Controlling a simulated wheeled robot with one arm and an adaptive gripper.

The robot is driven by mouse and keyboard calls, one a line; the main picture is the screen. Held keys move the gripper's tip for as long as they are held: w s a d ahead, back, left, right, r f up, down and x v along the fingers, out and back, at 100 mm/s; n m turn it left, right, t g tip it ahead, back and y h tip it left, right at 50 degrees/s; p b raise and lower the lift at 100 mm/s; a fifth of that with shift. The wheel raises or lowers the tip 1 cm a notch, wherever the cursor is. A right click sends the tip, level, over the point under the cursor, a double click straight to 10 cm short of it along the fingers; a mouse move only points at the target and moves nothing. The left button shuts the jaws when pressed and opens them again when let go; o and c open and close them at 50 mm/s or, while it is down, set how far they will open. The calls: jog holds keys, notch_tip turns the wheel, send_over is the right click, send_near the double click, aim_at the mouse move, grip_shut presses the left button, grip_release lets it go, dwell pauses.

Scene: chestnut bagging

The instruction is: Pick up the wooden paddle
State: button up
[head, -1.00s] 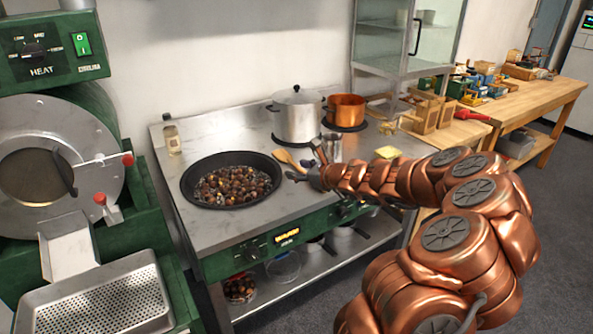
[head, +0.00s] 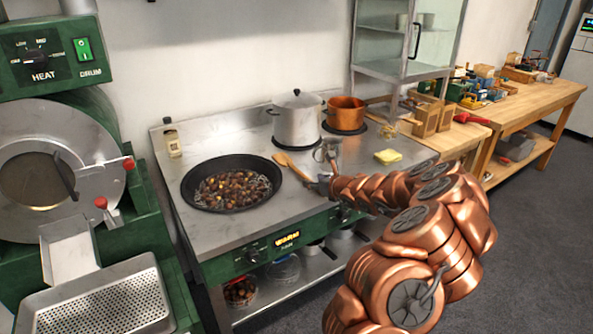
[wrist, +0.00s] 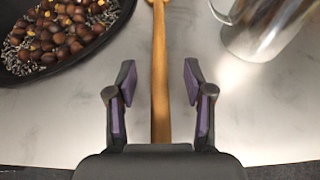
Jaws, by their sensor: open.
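The wooden paddle (head: 289,163) lies on the steel stove top to the right of the black pan, partly hidden by my gripper in the head view. In the wrist view its long handle (wrist: 160,75) runs straight up between my fingers. My gripper (wrist: 157,82) is open, with one purple-padded finger on each side of the handle and a gap on both sides. In the head view my gripper (head: 318,183) is low near the stove's front edge. I cannot tell how far above the stove top the fingers are.
The pan (head: 188,187) of chestnuts stands close left of the paddle; it also shows in the wrist view (wrist: 80,50). A metal pitcher (wrist: 262,28) stands close right. A steel pot (head: 297,118) and a copper pot (head: 345,112) stand behind. A yellow sponge (head: 388,156) lies to the right.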

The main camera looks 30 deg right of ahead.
aim_at(298, 172)
jog(key=shift+x, duration=0.85)
jog(key=shift+w+f, duration=0.15)
jog(key=shift+w, duration=0.15)
grip_shut()
